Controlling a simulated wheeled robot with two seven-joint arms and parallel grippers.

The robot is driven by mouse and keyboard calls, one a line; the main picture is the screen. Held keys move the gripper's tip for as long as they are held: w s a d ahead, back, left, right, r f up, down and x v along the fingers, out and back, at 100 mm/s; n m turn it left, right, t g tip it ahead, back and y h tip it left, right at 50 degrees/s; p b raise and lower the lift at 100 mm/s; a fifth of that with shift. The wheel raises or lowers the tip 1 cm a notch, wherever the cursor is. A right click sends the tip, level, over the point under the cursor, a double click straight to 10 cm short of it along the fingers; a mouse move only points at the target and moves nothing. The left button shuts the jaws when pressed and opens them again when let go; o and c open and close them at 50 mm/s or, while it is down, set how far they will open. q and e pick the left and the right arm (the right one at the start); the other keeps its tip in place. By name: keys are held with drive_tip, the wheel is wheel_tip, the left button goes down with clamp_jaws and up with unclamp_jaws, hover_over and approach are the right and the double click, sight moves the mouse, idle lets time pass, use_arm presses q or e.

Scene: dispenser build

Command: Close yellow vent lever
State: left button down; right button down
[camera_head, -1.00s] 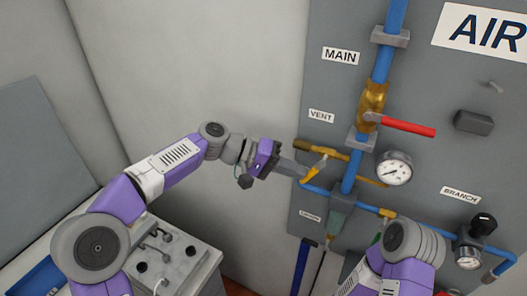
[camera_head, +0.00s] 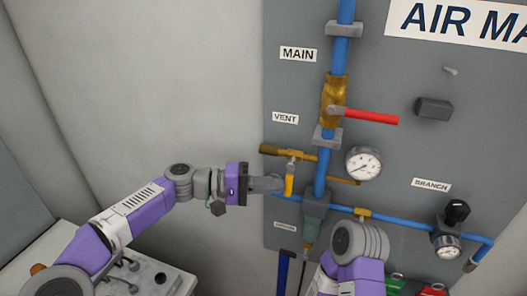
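The yellow vent lever (camera_head: 290,180) hangs almost straight down from the brass vent valve, below and right of the VENT label (camera_head: 285,118). The brass vent pipe (camera_head: 336,177) runs nearly level, so the lever stands across it. My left gripper (camera_head: 279,184) points right with its grey fingertips at the lever's left side, touching or very close. The fingers show edge-on as one grey block, so I cannot tell whether they are open or shut. My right arm shows at the bottom, but its gripper is not in view.
On the grey panel are a red main lever (camera_head: 371,117), a blue vertical pipe (camera_head: 341,55), a dial gauge (camera_head: 363,163) and a black branch knob (camera_head: 457,211). A grey bench unit (camera_head: 165,281) stands at lower left. The wall left of the panel is clear.

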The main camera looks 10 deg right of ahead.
idle(0.3)
use_arm(q)
drive_tip(key=v, duration=0.7)
drive_tip(key=shift+a, duration=0.25)
